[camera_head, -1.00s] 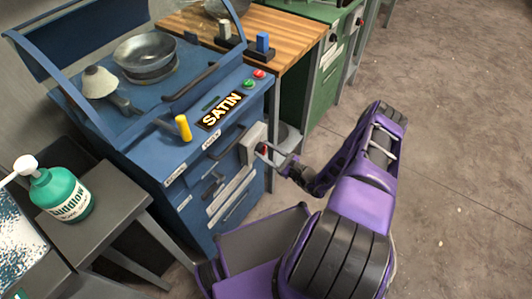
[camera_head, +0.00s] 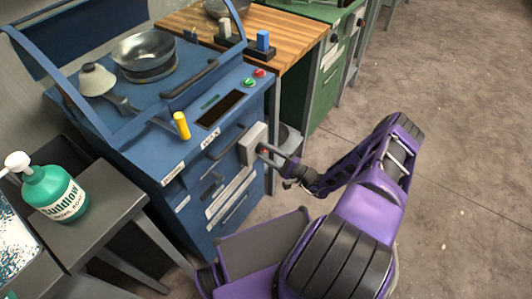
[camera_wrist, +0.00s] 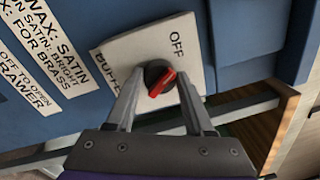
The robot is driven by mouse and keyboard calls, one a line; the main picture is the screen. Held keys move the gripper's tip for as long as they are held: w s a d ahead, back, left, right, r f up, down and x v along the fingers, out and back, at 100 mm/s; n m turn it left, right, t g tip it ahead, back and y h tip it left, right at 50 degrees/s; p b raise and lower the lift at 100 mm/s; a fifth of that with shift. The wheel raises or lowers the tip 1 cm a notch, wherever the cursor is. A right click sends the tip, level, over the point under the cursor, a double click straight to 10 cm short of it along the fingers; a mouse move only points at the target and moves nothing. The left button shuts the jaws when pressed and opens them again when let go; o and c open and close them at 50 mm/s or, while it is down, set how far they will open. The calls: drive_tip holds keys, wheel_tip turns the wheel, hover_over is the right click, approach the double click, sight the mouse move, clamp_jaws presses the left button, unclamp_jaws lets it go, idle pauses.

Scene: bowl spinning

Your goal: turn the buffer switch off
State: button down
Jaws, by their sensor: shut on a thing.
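The buffer switch is a black round knob with a red pointer (camera_wrist: 161,82), set on a pale plate (camera_wrist: 118,50) with "OFF" printed at its upper right and a partly hidden "BUFF…" at its left. In the head view the switch's grey box (camera_head: 252,144) sits on the right front of the blue cabinet. My gripper (camera_wrist: 158,90) is shut on the knob, one finger on each side. The red pointer is tilted toward the upper right, below the word OFF. In the head view my gripper (camera_head: 272,152) reaches the box from the right.
The blue machine (camera_head: 150,130) carries a metal bowl (camera_head: 143,50), a yellow handle (camera_head: 181,125), and green and red buttons. A dark stand with a green pump bottle (camera_head: 55,193) is at the left. Open floor lies to the right.

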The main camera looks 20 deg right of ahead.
drive_tip(key=shift+n, duration=1.2)
drive_tip(key=shift+c, duration=1.4)
unclamp_jaws()
drive_tip(key=v, duration=1.7)
drive_tip(key=shift+d, duration=0.25)
drive_tip(key=shift+s+a+f, duration=0.1)
drive_tip(key=shift+s, duration=0.05)
